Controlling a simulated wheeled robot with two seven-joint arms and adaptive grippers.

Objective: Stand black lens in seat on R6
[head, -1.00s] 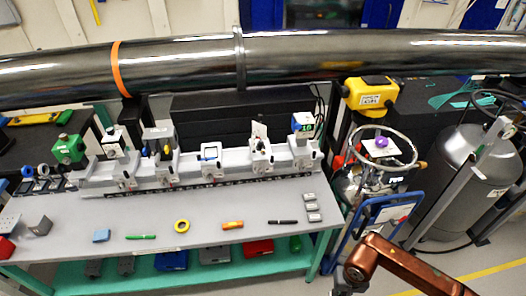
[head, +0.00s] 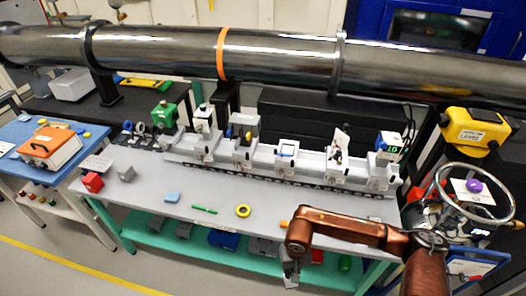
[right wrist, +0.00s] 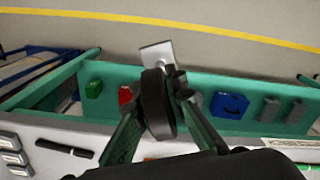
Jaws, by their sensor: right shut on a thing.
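My right gripper (right wrist: 163,90) is shut on the black lens (right wrist: 157,108), a thick dark disc seen nearly edge-on in the right wrist view. A pale square metal plate (right wrist: 157,55) shows at the disc's far end, beyond the fingertips. In the head view my right gripper (head: 291,268) hangs at the front edge of the bench, low and right of centre; the lens is hardly visible there. The rail (head: 270,178) with several grey riders runs along the back of the bench. Rider labels are too small to read, so I cannot tell which is R6. My left gripper is out of view.
A large metal pipe (head: 280,57) crosses behind. A green shelf (right wrist: 130,75) runs below.

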